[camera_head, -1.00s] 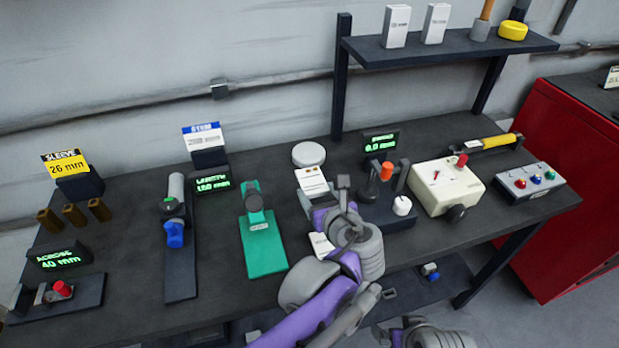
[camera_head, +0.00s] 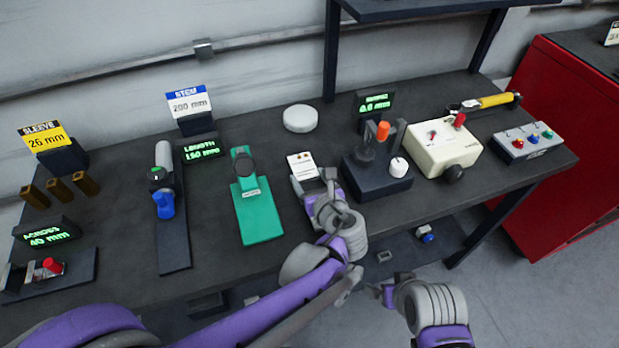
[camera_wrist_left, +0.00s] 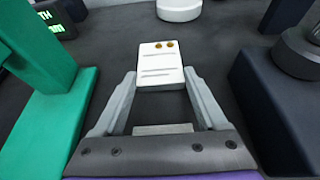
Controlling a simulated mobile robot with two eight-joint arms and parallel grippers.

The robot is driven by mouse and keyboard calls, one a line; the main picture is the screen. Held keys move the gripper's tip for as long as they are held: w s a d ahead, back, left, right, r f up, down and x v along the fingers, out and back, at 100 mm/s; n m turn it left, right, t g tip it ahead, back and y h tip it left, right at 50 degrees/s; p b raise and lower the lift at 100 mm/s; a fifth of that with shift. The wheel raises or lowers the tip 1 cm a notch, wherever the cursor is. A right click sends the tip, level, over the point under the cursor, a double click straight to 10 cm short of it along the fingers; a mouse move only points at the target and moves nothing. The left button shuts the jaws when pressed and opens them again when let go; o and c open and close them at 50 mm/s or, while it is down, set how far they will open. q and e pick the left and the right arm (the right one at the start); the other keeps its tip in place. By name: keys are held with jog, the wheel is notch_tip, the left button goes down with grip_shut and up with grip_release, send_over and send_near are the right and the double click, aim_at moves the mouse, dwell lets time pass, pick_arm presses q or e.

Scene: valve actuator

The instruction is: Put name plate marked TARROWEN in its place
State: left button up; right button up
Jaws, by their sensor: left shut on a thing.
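A white plate (camera_head: 302,165) with two brass dots and faint lines is on the table between the green stand and the dark joystick box. My left gripper (camera_head: 316,182) is shut on it. In the left wrist view the fingertips (camera_wrist_left: 160,82) press its two sides, and the plate (camera_wrist_left: 160,62) reaches out past them. No name can be read on it. A second pale piece (camera_wrist_left: 162,129) lies between the fingers, nearer the palm, partly hidden. My right gripper (camera_head: 380,292) is low in front of the table, away from these things; its jaw opening is unclear.
The green stand (camera_head: 260,222) is close on the left and the joystick box (camera_head: 377,185) close on the right. A white round disc (camera_head: 300,118) sits behind. A cream box (camera_head: 443,150) and button box (camera_head: 524,141) stand further right.

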pick_arm(q)
jog(key=shift+f, duration=0.1)
jog(key=o, duration=1.4)
jog(key=shift+s+r, duration=0.1)
jog(key=shift+r, duration=0.15)
jog(key=v, duration=1.1)
jog(key=shift+s+d+r+p, duration=0.15)
jog(key=shift+s+p, duration=0.2)
jog(key=shift+p, duration=0.05)
